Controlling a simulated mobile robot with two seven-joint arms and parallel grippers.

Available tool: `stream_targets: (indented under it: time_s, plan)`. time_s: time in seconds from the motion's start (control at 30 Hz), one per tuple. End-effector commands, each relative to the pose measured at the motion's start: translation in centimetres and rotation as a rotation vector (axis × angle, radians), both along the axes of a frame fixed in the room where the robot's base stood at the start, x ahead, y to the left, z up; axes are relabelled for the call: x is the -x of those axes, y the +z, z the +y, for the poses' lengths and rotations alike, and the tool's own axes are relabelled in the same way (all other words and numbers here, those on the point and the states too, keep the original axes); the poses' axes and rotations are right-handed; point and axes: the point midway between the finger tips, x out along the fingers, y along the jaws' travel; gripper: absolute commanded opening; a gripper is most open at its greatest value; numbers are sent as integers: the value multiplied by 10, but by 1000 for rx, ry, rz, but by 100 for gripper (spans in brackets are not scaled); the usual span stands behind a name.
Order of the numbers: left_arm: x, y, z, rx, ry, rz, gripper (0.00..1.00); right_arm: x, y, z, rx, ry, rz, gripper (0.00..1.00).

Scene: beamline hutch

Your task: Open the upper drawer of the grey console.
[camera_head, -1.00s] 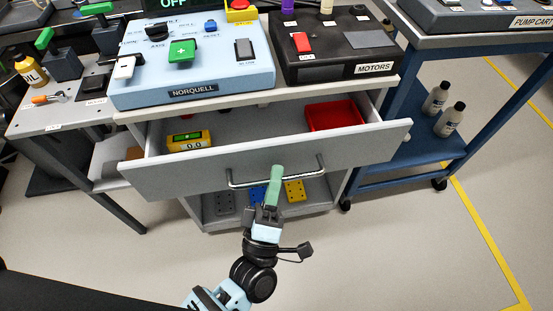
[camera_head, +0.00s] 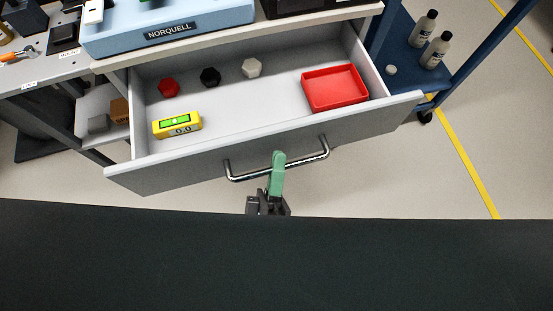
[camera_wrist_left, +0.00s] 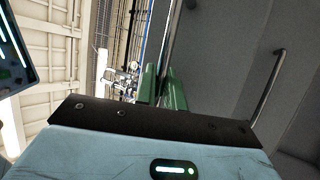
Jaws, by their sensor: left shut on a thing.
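The grey console's upper drawer (camera_head: 220,158) stands open in the head view, pulled well out. Its metal bar handle (camera_head: 302,158) runs along the front. My left gripper (camera_head: 278,162), with green fingers, is shut on the handle near its middle. In the left wrist view the green fingers (camera_wrist_left: 162,88) show with a metal bar (camera_wrist_left: 172,40) running up from between them. My right gripper is in neither view.
In the drawer are a red tray (camera_head: 335,88), a yellow level (camera_head: 177,124), and red (camera_head: 168,88), black (camera_head: 210,77) and white (camera_head: 251,68) pieces. A blue cart (camera_head: 462,82) with bottles (camera_head: 436,50) stands right. Floor shows right of the drawer.

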Motion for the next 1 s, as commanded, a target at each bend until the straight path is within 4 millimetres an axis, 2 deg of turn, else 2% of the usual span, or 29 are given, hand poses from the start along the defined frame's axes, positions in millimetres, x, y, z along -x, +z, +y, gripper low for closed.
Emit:
stream_targets:
  time_s: [0.07, 0.1, 0.17, 0.67, 0.83, 1.0]
  plan:
    - [0, -1, 0, -1, 0, 3, 0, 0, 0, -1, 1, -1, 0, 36]
    - [0, -1, 0, -1, 0, 3, 12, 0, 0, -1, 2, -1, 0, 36]
    - [0, -1, 0, -1, 0, 3, 19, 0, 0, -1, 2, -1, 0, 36]
    - [3, -5, 1, 0, 1, 3, 19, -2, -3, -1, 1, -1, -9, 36]
    - [15, -13, 3, -1, 0, 4, 19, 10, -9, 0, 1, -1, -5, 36]
    - [32, -24, 5, 0, 1, 4, 19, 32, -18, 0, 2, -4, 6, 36]
